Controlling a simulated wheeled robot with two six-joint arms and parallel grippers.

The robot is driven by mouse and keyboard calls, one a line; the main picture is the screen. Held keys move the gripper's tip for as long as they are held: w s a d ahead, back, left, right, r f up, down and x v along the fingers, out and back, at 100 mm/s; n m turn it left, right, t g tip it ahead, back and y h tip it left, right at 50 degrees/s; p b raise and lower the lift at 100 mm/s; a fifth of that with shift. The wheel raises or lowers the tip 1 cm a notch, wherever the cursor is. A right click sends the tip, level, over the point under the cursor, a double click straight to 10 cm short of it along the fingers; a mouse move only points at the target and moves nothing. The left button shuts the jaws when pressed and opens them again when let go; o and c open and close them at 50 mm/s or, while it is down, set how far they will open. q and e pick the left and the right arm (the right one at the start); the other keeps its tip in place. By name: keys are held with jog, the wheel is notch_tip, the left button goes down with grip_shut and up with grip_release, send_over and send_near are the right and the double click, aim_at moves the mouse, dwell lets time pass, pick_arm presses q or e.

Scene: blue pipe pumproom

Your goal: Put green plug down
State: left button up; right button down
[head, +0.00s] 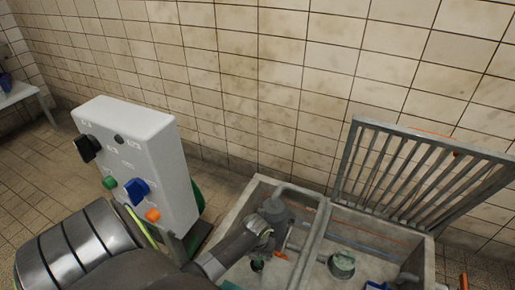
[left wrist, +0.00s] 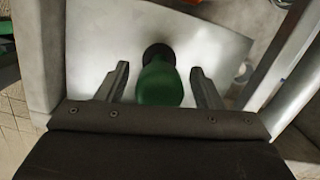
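The green plug (left wrist: 160,82) shows in the left wrist view, its far end at a dark round spot on a pale grey surface. My left gripper (left wrist: 162,80) is open, with one finger on each side of the plug and a visible gap on both sides. The plug's near part is hidden behind the gripper body. In the head view my left arm comes in from the lower left and reaches over the left basin compartment. A small dark green shape (head: 257,265) shows below it; I cannot tell if it is the plug. My right gripper is not in view.
A white control box (head: 150,150) with black, green, blue and orange knobs stands at left. The concrete basin (head: 318,235) has two compartments, with a raised metal grate (head: 415,175) behind the right one. A grey-green round fitting (head: 343,263) sits in the right compartment.

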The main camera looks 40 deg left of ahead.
pick_arm(q)
jog(key=shift+r, duration=0.1)
